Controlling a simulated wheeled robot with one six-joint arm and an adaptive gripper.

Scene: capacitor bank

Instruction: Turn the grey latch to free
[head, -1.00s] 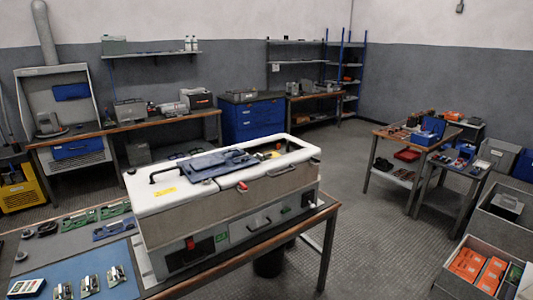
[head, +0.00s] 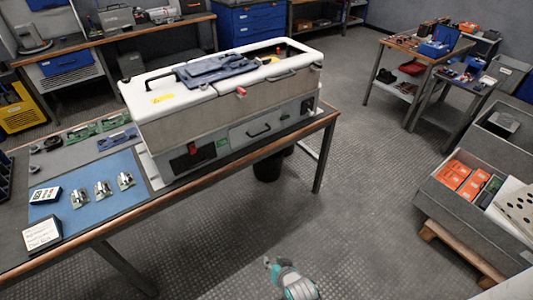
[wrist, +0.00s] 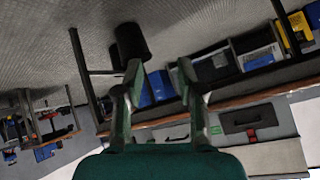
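The grey and white capacitor-bank cabinet (head: 190,130) stands on the workbench. A red latch (head: 241,91) sits at its front upper edge, and a grey bar-like part (head: 281,77) lies to the right of it. I cannot tell for sure which part is the grey latch. My gripper (head: 272,264) shows at the bottom of the head view, over open floor, well in front of the cabinet and apart from it. In the wrist view my gripper (wrist: 160,72) has its two fingers apart with nothing between them. The cabinet (wrist: 270,155) shows upside down at the lower right there.
The workbench edge (head: 215,168) lies between my gripper and the cabinet. A blue mat (head: 60,212) with small metal parts is at left. A dark bin (head: 267,168) stands under the bench. Grey crates (head: 440,190) stand at right. The floor between is clear.

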